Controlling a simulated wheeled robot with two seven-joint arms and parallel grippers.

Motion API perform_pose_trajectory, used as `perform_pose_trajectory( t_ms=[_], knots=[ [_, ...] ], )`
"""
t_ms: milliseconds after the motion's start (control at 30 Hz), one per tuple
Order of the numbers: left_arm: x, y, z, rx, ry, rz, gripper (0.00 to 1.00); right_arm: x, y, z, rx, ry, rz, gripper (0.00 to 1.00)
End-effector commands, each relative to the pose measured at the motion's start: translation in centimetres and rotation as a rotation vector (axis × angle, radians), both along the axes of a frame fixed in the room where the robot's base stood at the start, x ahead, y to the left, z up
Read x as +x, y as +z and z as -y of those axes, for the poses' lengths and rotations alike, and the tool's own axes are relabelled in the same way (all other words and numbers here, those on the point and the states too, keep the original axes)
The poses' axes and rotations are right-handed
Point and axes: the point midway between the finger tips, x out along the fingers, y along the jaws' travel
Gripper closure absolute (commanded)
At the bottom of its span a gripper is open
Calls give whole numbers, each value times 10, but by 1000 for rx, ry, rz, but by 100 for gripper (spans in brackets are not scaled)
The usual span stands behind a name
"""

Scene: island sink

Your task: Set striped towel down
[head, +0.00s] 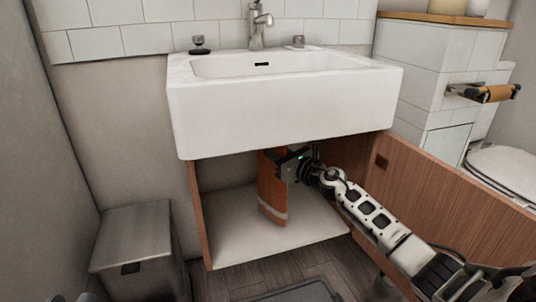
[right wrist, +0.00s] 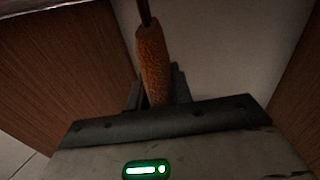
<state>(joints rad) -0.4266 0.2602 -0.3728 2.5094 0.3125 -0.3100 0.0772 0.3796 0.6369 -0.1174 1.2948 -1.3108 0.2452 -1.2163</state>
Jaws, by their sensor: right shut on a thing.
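An orange-brown towel (head: 271,192) with a pale stripe near its lower end hangs inside the open cabinet under the sink. My right gripper (head: 284,165) is shut on its upper part, just below the basin. The towel's lower end is close to the cabinet floor (head: 240,238); I cannot tell whether it touches. In the right wrist view the towel (right wrist: 153,62) shows as a narrow rough orange strip between the fingers. Only a small dark piece, perhaps my left gripper (head: 72,298), shows at the bottom left edge of the head view.
The white sink (head: 280,108) overhangs the cabinet closely above my right gripper. The open wooden door (head: 440,200) stands right of my right arm. A grey bin (head: 136,245) stands at the left. The cabinet floor around the towel is clear. A toilet (head: 503,172) is at the far right.

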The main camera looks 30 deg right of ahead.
Motion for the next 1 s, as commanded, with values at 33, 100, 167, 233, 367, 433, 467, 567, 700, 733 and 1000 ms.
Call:
perform_pose_trajectory(
  t_ms=[33, 100, 167, 233, 367, 433, 467, 567, 700, 733, 1000],
  knots=[
    [0, 1, 0, 2, 1, 11, 64, 0, -3, 0, 1, 0, 0, 100],
    [0, 1, 0, 1, 1, 8, 64, 0, -1, 0, -1, 0, 0, 100],
    [0, 1, 0, 1, 2, 6, 64, 0, -1, 0, -1, 0, 0, 100],
    [0, 1, -1, 2, 3, 10, 64, 0, -2, 0, -1, 0, 0, 100],
    [2, 4, -1, 8, 8, 42, 64, -1, -5, -1, 0, 1, 0, 100],
    [2, 6, -1, 11, 10, 49, 64, -1, -4, -1, 0, 1, -1, 64],
    [2, 6, -1, 11, 10, 49, 64, -1, -4, -1, 0, 1, -1, 57],
    [2, 6, -1, 11, 9, 48, 64, -1, -4, -1, 0, 1, -1, 57],
    [2, 6, -1, 10, 9, 47, 64, -1, -4, -1, 0, 1, -1, 57],
    [2, 7, -1, 10, 9, 47, 64, -1, -4, -1, 0, 1, -1, 57],
    [-3, -3, 1, -15, -11, -58, 64, -23, -2, 3, -1, 1, -5, 57]
  ],
)
